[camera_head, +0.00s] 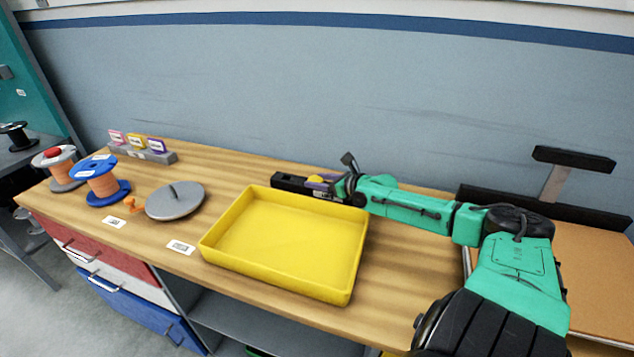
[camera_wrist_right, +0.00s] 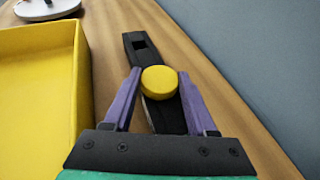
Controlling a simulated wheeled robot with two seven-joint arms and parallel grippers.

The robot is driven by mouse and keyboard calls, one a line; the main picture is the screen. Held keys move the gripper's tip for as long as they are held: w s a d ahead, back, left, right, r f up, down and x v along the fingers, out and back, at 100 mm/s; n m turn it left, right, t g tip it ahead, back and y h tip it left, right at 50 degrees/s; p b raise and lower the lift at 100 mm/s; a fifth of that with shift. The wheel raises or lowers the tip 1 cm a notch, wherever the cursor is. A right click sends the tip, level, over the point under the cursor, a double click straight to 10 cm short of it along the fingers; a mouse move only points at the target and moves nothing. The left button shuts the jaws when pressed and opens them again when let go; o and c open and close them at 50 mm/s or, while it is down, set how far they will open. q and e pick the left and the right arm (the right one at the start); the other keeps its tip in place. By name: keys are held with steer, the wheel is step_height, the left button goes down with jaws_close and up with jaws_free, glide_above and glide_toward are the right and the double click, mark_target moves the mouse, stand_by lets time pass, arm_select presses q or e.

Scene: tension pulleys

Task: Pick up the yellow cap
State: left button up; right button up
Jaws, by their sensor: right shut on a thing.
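The yellow cap (camera_wrist_right: 159,82) is round and sits between the two purple fingers of my right gripper (camera_wrist_right: 160,76). The fingers touch it from both sides, so the gripper is shut on it. The cap is over a long black holder (camera_wrist_right: 138,46); whether it still rests on the holder I cannot tell. In the head view the cap (camera_head: 316,179) is small and partly covered by the right gripper (camera_head: 322,182), behind the yellow tray. The black holder (camera_head: 289,182) sticks out to the left of it. My left gripper is not in view.
An empty yellow tray (camera_head: 235,262) stands in front of the holder on the wooden bench. A grey disc (camera_head: 176,203), a blue spool (camera_head: 107,196) and another spool (camera_head: 62,178) stand to the left. A block with coloured tags (camera_head: 142,153) is at the back. The wall is close behind.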

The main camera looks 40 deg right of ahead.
step_height(320, 180, up, 10)
steer(key=p, duration=0.7)
step_height(320, 180, up, 10)
steer(key=p, duration=0.2)
glide_above(319, 181)
steer(key=shift+s, duration=0.1)
